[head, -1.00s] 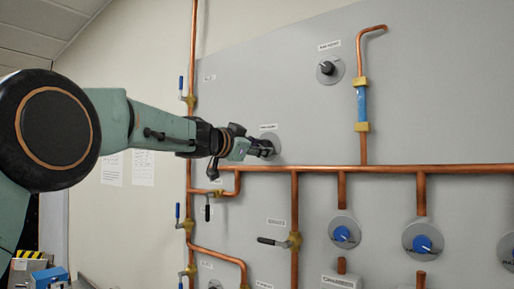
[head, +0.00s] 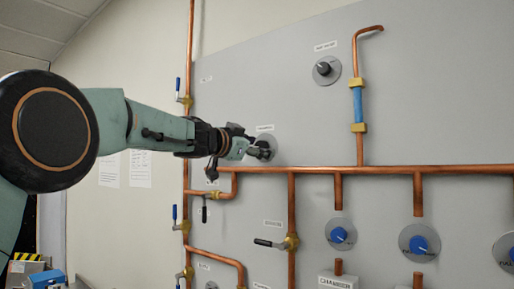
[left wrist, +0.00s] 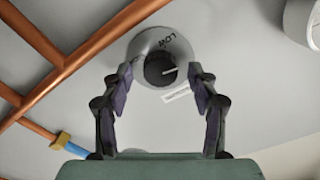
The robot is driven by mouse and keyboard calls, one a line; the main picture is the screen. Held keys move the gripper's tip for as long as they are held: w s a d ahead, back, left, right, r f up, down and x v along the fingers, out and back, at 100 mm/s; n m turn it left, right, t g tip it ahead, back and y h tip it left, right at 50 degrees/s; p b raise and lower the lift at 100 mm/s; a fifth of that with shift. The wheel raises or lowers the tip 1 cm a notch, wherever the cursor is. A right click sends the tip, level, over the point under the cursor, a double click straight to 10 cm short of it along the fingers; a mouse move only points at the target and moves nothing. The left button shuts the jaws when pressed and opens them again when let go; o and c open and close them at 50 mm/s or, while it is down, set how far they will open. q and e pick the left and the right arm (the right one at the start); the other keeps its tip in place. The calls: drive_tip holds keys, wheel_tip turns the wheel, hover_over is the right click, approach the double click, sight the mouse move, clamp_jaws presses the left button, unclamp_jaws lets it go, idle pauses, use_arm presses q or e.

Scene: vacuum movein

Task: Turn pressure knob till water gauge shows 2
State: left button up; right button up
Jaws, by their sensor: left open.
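A black knob with a white mark on a round grey plate (left wrist: 148,45) sits between the fingers of my left gripper (left wrist: 160,74) in the left wrist view. "LOW" is printed on the plate. The fingers are open on either side of the knob; I cannot tell whether they touch it. In the head view, my left gripper (head: 260,151) is at this plate (head: 273,142), mostly covering the knob. Its label is too small to read. No readable water gauge shows. My right gripper is not in view.
Another black knob (head: 323,68) is higher on the grey panel (head: 270,80). A blue tube (head: 358,105) is set in a copper pipe. A horizontal copper pipe (head: 400,170) runs just below my gripper. Blue knobs (head: 338,235) and lever valves (head: 291,242) are lower down.

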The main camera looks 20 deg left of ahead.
use_arm(q)
drive_tip(key=shift+a, duration=0.1)
drive_tip(key=shift+s+a, duration=0.2)
drive_tip(key=shift+s, duration=0.1)
drive_tip(key=v, duration=0.6)
drive_tip(key=shift+s, duration=0.35)
